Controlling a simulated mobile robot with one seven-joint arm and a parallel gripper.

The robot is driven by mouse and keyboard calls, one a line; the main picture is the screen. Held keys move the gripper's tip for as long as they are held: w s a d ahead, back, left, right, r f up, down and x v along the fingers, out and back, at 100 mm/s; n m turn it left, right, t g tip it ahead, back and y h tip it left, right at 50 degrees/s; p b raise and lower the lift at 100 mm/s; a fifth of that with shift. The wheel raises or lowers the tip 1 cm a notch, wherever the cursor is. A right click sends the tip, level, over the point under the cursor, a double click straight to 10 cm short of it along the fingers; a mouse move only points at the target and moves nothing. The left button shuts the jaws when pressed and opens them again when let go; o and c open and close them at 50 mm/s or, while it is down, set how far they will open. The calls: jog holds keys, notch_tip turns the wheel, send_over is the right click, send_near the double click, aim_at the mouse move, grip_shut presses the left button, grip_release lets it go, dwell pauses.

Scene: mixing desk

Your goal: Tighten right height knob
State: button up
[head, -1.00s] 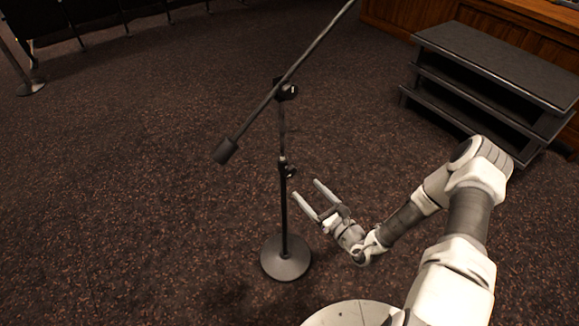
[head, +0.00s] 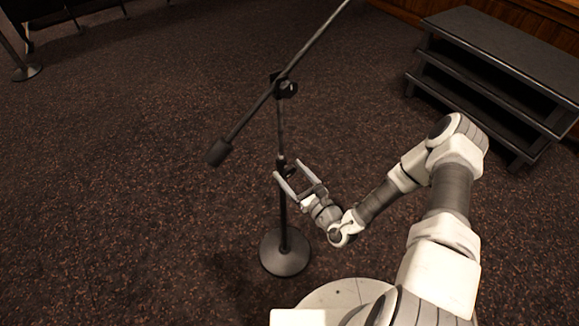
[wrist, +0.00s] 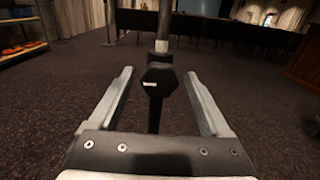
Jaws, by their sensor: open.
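A black microphone stand rises from a round base (head: 285,251) on the carpet, with a slanted boom (head: 262,101) on top. Its dark height knob (head: 290,170) sits at mid-pole and also shows in the wrist view (wrist: 159,76). My gripper (head: 287,172) is open, with its two pale fingers at the height of the knob. In the wrist view the knob and pole appear between the two fingers (wrist: 158,84), with a gap on each side. I cannot tell whether a finger touches the knob. An upper knob (head: 287,88) sits at the boom joint.
A dark stepped platform (head: 500,65) stands at the back right by a wooden panel. Another stand base (head: 27,72) is at the far left. A shelf (wrist: 22,38) shows at the left in the wrist view. The carpet around the stand is clear.

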jog(key=shift+w+a, duration=0.2)
jog(key=shift+w, duration=0.05)
